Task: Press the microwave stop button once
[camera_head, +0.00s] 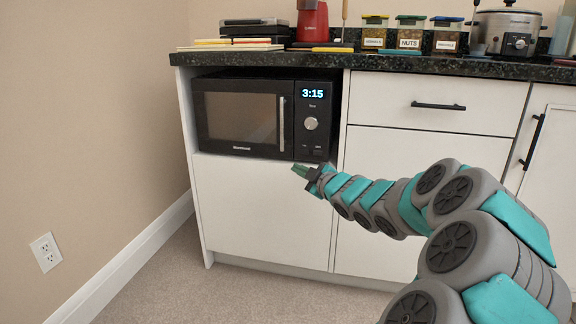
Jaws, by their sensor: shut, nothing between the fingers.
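The black microwave (240,112) sits in an open niche under the counter, its door closed. Its display (313,93) reads 3:15. A round silver knob (311,123) is below the display. Small buttons (311,150) with faint labels lie under the knob, too small to read, so I cannot tell which is stop. My gripper (297,169) is shut and empty, just below the lower right part of the microwave in the picture. I cannot tell its distance from the cabinet front. My arm reaches in from the lower right.
The dark countertop (400,64) above holds jars (410,33), a slow cooker (506,31) and a red appliance (312,20). White drawers with a dark handle (438,106) stand right of the microwave. A wall (90,100) is at left. The carpet (230,290) in front is clear.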

